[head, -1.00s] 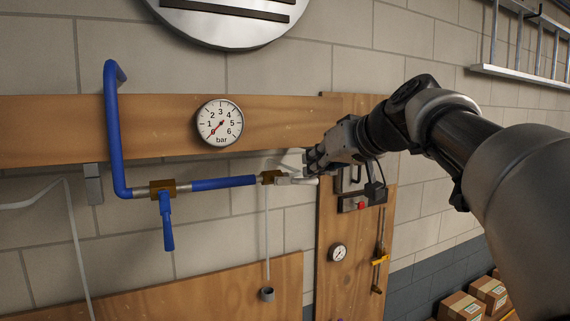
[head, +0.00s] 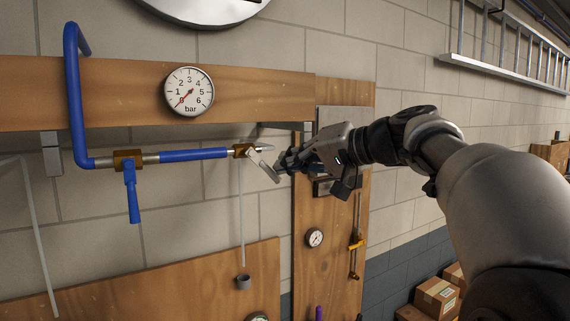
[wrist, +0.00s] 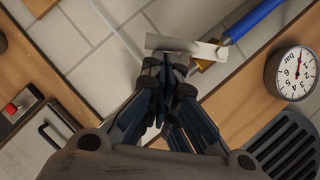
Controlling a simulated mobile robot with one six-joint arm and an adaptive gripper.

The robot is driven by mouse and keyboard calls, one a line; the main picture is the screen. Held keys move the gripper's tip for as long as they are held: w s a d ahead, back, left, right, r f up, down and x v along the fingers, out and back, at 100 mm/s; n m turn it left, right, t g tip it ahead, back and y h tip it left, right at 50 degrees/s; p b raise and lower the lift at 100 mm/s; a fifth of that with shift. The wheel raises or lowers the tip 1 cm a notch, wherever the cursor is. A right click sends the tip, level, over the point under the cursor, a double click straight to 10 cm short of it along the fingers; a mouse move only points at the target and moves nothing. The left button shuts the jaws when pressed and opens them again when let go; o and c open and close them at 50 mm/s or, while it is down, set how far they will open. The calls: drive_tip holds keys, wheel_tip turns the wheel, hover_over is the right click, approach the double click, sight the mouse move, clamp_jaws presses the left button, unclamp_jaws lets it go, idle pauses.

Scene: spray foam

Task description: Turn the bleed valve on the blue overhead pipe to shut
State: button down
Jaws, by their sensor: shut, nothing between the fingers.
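The bleed valve (head: 243,151) is a small brass body at the right end of the blue pipe (head: 193,155). Its flat pale grey lever (head: 263,166) slants down and to the right, off the pipe's line. My gripper (head: 284,163) is shut and empty, at the lever's right side. In the wrist view, my fingertips (wrist: 164,64) are together against or just in front of the lever (wrist: 186,45); contact is hard to tell. The brass body (wrist: 203,62) is just right of them. A thin grey tube hangs below the valve.
A brass valve (head: 128,160) with a blue handle hanging down sits further left. A round bar gauge (head: 189,92) on the wooden board points near 0. A wooden panel (head: 335,240) with a small gauge stands behind my gripper. Boxes (head: 437,297) lie lower right.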

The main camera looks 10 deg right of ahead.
sight(279, 182)
drive_tip(key=f+m+b, duration=0.1)
drive_tip(key=a+f+m+y+b, duration=0.1)
drive_tip(key=b, duration=0.1)
drive_tip(key=f+m+y+b, duration=0.1)
drive_tip(key=m+b, duration=0.1)
drive_tip(key=shift+s+a+f+t, duration=0.3)
drive_tip(key=shift+s+a+f+m+y+b, duration=0.1)
drive_tip(key=shift+a+f+m+y+b, duration=0.15)
drive_tip(key=shift+m+b, duration=0.3)
drive_tip(key=shift+a+f+b, duration=0.1)
drive_tip(key=shift+a+b, duration=0.25)
drive_tip(key=shift+b, duration=0.15)
drive_tip(key=shift+s, duration=0.1)
